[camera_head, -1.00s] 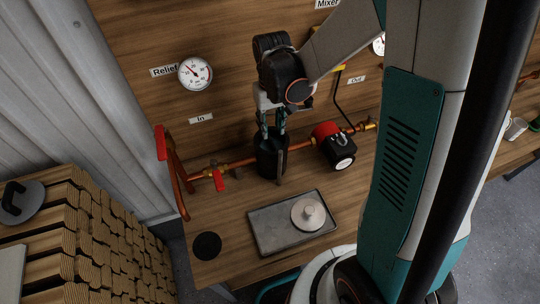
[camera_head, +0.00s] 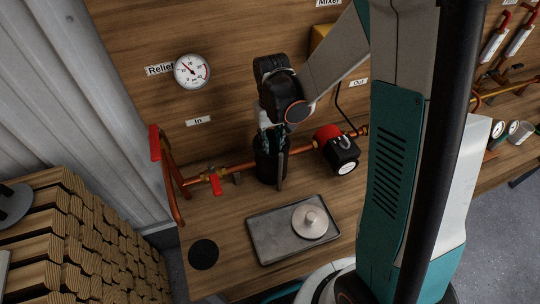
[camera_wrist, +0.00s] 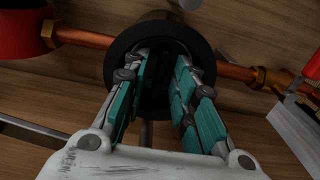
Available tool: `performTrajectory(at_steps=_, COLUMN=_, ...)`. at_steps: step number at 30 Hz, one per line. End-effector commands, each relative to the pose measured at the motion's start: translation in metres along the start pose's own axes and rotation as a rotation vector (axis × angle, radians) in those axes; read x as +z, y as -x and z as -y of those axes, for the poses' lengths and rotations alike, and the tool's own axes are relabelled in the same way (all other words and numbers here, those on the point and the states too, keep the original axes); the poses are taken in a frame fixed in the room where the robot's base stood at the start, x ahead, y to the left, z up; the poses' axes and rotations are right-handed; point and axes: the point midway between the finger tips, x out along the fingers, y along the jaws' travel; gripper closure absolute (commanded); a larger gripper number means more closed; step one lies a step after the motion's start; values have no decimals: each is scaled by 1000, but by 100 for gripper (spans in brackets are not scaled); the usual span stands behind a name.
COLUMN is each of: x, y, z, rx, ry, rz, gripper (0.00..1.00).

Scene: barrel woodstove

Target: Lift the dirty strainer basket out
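The black cylindrical strainer housing (camera_head: 266,168) stands in the copper pipe line on the bench. It is open at the top, and its black rim (camera_wrist: 117,60) shows in the wrist view. My gripper (camera_head: 270,138) points down over the housing, with its fingertips at or inside the mouth. In the wrist view my gripper (camera_wrist: 160,75) has its two teal-padded fingers apart, with a dark gap between them. The inside of the housing is too dark to make out the strainer basket or any contact with it.
A grey metal tray (camera_head: 265,238) holds a round metal lid-like piece (camera_head: 309,221) with a knob. A red-and-black pump (camera_head: 338,152) sits close right of the housing. Red-handled valves (camera_head: 215,184) lie left. A flat black disc (camera_head: 204,254) lies at the bench's front left.

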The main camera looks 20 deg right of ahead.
Motion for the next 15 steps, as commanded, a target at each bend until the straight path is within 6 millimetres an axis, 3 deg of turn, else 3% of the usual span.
performTrajectory(at_steps=1, x=0, y=0, z=0, rx=0, ry=0, rz=0, gripper=93)
performTrajectory(at_steps=2, x=0, y=0, z=0, rx=0, ry=0, rz=0, gripper=100)
performTrajectory(at_steps=15, x=0, y=2, z=0, rx=0, ry=0, rz=0, gripper=100)
